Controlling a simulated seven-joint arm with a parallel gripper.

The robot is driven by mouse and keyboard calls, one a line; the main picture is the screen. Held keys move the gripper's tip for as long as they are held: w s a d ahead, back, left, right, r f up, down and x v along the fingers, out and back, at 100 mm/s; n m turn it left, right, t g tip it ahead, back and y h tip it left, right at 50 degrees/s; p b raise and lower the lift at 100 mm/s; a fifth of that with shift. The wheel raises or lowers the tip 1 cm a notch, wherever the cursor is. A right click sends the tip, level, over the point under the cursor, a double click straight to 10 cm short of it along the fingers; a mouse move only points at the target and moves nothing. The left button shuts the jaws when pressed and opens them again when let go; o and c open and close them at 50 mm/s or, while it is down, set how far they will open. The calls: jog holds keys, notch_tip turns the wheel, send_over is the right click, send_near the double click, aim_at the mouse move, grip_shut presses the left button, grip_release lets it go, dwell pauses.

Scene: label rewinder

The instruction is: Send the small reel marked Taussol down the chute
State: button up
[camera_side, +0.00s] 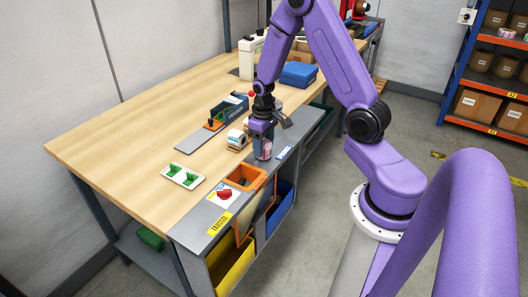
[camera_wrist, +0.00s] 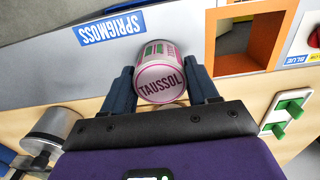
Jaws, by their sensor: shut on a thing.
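The small reel marked TAUSSOL (camera_wrist: 160,85) is white with pink edges and a green patch on its side. My gripper (camera_wrist: 163,78) is shut on it, one finger on each side. In the side view, my gripper (camera_side: 262,132) points down with the reel (camera_side: 263,150) below it, over the grey strip along the table's front. I cannot tell whether the reel touches the strip. The chute has a square orange-rimmed opening (camera_side: 262,182), nearer the camera than the reel. In the wrist view the orange rim (camera_wrist: 211,45) is right of the reel.
A red knob (camera_side: 224,194) sits on a white plate beside the opening; BLUE shows there in the wrist view. Below are a yellow bin (camera_side: 233,270) and a blue bin (camera_side: 280,205). Another reel (camera_side: 236,139) stands close behind my gripper. A SPRIGMOSS label (camera_wrist: 112,27) and green-pegged plate (camera_side: 184,175) are nearby.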

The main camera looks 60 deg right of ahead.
jog(key=shift+r, duration=2.7)
jog(key=a+r, duration=0.1)
jog(key=a, duration=1)
jog(key=shift+w+f, duration=0.15)
jog(key=shift+f, duration=2.35)
jog(key=o, duration=0.9)
jog(key=shift+c, duration=0.2)
